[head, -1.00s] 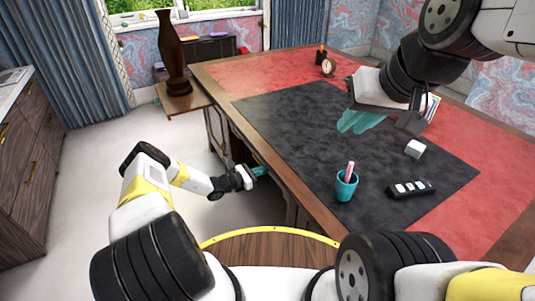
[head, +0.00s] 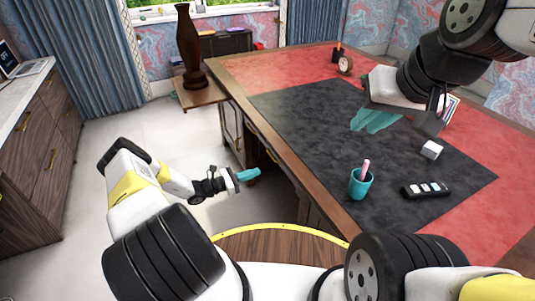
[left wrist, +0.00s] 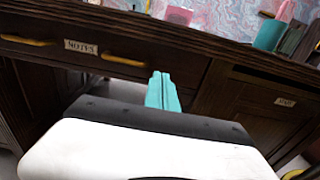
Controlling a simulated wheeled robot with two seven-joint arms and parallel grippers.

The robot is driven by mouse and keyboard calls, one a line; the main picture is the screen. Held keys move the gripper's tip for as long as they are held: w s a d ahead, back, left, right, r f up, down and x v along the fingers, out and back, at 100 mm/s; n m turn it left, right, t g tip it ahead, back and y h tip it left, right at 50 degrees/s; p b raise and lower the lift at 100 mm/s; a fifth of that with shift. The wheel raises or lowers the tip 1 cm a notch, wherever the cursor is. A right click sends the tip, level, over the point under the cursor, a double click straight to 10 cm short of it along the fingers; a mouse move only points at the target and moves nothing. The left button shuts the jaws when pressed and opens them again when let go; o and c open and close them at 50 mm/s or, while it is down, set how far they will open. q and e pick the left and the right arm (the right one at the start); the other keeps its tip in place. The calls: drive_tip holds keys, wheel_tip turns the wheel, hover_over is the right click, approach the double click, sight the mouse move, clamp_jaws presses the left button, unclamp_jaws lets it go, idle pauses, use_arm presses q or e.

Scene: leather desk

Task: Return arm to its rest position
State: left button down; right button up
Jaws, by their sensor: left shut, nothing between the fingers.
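My left gripper (head: 248,174) is low on the left of the desk (head: 285,172), beside its drawer side and below the top. It is empty, and its teal fingers are together; they also show in the left wrist view (left wrist: 162,90), pointing toward the drawer fronts. My right gripper (head: 376,120) hangs over the dark leather mat, at the right of the head view. Its teal fingers show from above, partly behind my right wrist, and I cannot tell their gap.
On the mat (head: 300,120) stand a teal cup (head: 361,184) with a pink item in it, a black block with pale buttons (head: 425,190) and a small white cube (head: 431,149). A small clock (head: 345,65) stands farther back. A tall brown vase (head: 188,50) stands left. The pale floor is clear.

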use_arm(q)
drive_tip(key=s+d+r+m+g+y, duration=0.2)
drive_tip(key=s+r+m+g+y, duration=0.45)
drive_tip(key=r, duration=0.95)
drive_tip(key=s+d+r+m+g+y, duration=0.1)
drive_tip(key=s+r+m+g, duration=0.3)
drive_tip(key=r+m, duration=0.9)
drive_tip(key=s+a+r+m+t+y, duration=0.2)
drive_tip(key=s+r+t, duration=0.1)
drive_tip(key=s+r, duration=0.6)
drive_tip(key=s+a+r+m+t+y, duration=0.2)
drive_tip(key=s+r+m+t+y, duration=0.1)
drive_tip(key=s+r, duration=0.6)
drive_tip(key=shift+s+r+t+y, duration=0.3)
drive_tip(key=shift+s+t, duration=0.45)
drive_tip(key=shift+s, duration=1.15)
